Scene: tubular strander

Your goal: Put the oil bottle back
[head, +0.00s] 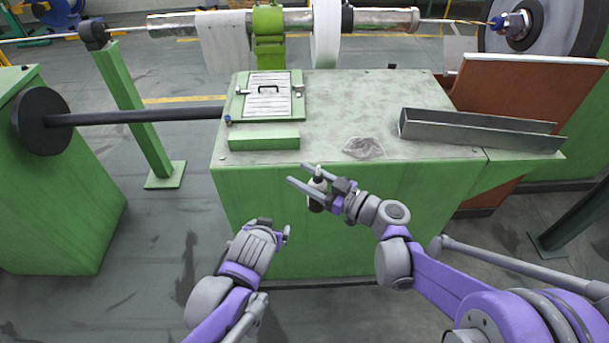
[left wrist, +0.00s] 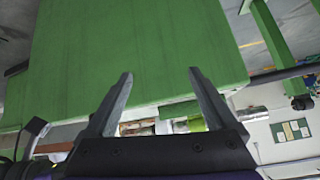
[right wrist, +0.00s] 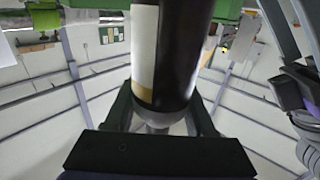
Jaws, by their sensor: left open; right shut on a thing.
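The oil bottle (head: 317,192) is dark with a pale label and a narrower top. My right gripper (head: 322,181) is shut on it and holds it in front of the green cabinet's front face, near the top edge. In the right wrist view the bottle (right wrist: 175,55) fills the space between the fingers, its dark side and pale label showing. My left gripper (head: 272,229) is lower and to the left, in front of the cabinet. In the left wrist view its two fingers (left wrist: 158,95) are wide apart with nothing between them.
The green cabinet top (head: 340,105) carries a crumpled rag (head: 363,147), a grey metal channel (head: 480,132) at the right, and a hatch plate with a handle (head: 268,95) at the left. A green block (head: 264,139) lies near the front left edge. The top's middle is clear.

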